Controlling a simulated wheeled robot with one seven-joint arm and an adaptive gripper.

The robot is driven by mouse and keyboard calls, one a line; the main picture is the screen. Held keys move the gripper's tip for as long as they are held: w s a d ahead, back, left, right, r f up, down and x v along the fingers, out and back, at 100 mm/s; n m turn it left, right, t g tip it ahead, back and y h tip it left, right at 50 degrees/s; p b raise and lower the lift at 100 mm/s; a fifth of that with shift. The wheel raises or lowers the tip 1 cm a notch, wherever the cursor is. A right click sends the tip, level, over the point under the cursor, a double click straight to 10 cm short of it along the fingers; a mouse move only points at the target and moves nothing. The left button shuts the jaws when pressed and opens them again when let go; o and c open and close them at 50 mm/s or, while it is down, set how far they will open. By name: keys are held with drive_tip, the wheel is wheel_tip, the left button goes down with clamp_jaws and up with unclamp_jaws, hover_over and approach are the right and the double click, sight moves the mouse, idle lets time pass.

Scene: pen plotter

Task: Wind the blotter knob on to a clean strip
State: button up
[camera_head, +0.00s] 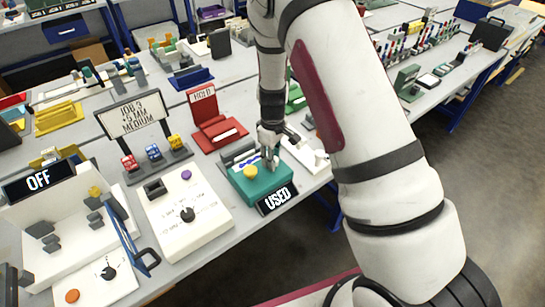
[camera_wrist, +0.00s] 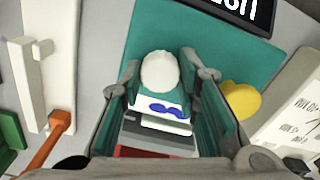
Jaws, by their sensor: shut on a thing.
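The teal blotter box (camera_head: 262,187) stands near the bench's front edge, with a black sign (camera_head: 276,199) reading USED on its front. My gripper (camera_head: 271,162) points down onto the box, right of its yellow button (camera_head: 250,173). In the wrist view my gripper's fingers (camera_wrist: 160,85) stand either side of a pale round knob (camera_wrist: 160,72), shut on it. The fingers hide this knob in the head view. A white strip with a blue ink mark (camera_wrist: 165,108) shows beside the knob. The yellow button (camera_wrist: 241,101) is outside the fingers.
A red HOLD stand (camera_head: 215,125) is behind the blotter. A white control box (camera_head: 185,215) with a black dial is to its left. A white block (camera_head: 312,158) is close on its right. Farther left stands an OFF sign (camera_head: 38,181).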

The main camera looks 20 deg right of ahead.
drive_tip(key=m, duration=0.4)
drive_tip(key=shift+b, duration=0.35)
drive_tip(key=m, duration=0.8)
drive_tip(key=shift+b, duration=0.35)
drive_tip(key=shift+m, duration=2.1)
drive_tip(key=o, duration=1.2)
drive_tip(key=shift+c, duration=0.2)
drive_tip(key=shift+r, duration=0.15)
wheel_tip(320, 180, up, 12)
